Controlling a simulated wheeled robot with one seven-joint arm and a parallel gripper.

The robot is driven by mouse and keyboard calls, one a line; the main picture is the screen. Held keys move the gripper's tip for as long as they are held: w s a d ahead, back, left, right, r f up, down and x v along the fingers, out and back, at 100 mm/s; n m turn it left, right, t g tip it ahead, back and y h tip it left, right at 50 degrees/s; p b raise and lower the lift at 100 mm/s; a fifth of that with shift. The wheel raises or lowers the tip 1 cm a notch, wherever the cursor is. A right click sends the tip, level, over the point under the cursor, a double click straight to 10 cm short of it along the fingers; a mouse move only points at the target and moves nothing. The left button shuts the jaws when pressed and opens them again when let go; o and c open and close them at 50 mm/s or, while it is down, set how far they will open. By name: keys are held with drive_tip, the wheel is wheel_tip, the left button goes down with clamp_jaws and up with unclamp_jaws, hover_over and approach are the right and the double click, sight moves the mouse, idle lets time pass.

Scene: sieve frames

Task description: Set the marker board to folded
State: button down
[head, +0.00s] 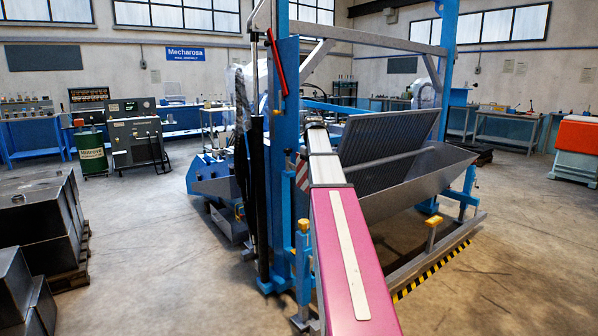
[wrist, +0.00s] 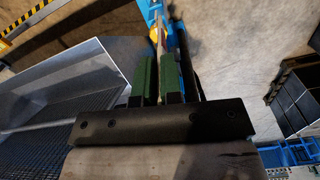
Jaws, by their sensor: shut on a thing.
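The marker board (head: 302,171), a small red-and-white striped plate, shows in the head view beside the blue post, just left of my arm, which hides part of it. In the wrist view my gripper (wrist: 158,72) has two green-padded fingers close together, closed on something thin. What lies between them is mostly hidden. A narrow pale and orange piece (wrist: 157,35) shows just beyond the fingertips; I cannot tell whether it is the board's edge. In the head view my gripper's fingers are not clear at the far end of my arm.
The blue machine frame (head: 284,150) rises around my arm. A dark mesh sieve (head: 388,160) leans in a grey trough (head: 440,180) on the right, also in the wrist view (wrist: 75,85). Dark metal bins (head: 40,215) stand at left. Open floor lies between.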

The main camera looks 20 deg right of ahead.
drive_tip(key=shift+n, duration=0.3)
drive_tip(key=shift+w+d, duration=0.2)
drive_tip(key=shift+d, duration=0.55)
drive_tip(key=shift+w+d, duration=0.15)
drive_tip(key=shift+d, duration=0.55)
drive_tip(key=shift+w+d, duration=0.2)
drive_tip(key=shift+d, duration=0.55)
drive_tip(key=shift+d+r, duration=0.1)
drive_tip(key=c, duration=1.3)
unclamp_jaws()
drive_tip(key=shift+w+d, duration=0.1)
